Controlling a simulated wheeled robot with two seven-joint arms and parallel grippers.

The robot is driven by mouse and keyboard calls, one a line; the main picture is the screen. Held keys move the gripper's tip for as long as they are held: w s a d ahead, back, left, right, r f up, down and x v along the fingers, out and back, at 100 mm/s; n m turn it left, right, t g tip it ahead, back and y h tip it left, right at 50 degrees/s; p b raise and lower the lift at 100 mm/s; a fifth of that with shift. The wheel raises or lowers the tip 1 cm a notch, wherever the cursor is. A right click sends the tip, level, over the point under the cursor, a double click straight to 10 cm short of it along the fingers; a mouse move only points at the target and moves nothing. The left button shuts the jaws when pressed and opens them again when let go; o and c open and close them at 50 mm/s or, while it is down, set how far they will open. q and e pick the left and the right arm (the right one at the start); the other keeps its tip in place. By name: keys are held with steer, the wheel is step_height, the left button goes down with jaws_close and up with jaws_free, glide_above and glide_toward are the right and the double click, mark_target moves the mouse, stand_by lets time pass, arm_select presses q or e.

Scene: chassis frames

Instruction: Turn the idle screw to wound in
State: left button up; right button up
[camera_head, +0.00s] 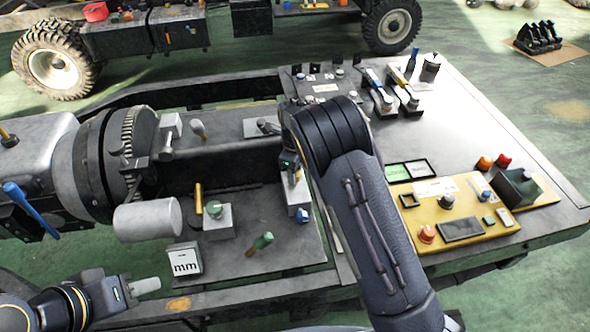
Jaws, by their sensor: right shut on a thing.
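My right arm reaches in from the bottom right, and its wrist hides much of its gripper (292,172). This gripper is shut on a small part above a pale block (298,197) in the middle of the chassis. The held part is mostly hidden, and I cannot tell whether it is the idle screw or how far in it is wound. A blue knob (303,215) sits on the near side of that block.
A large engine housing (100,165) fills the left. A yellow control panel (458,218) lies right. The far right tabletop (485,125) is clear.

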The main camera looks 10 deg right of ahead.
stand_by(0.5)
steer(key=o, duration=1)
step_height(320, 180, up, 7)
steer(key=shift+b, duration=0.3)
steer(key=shift+r, duration=0.4)
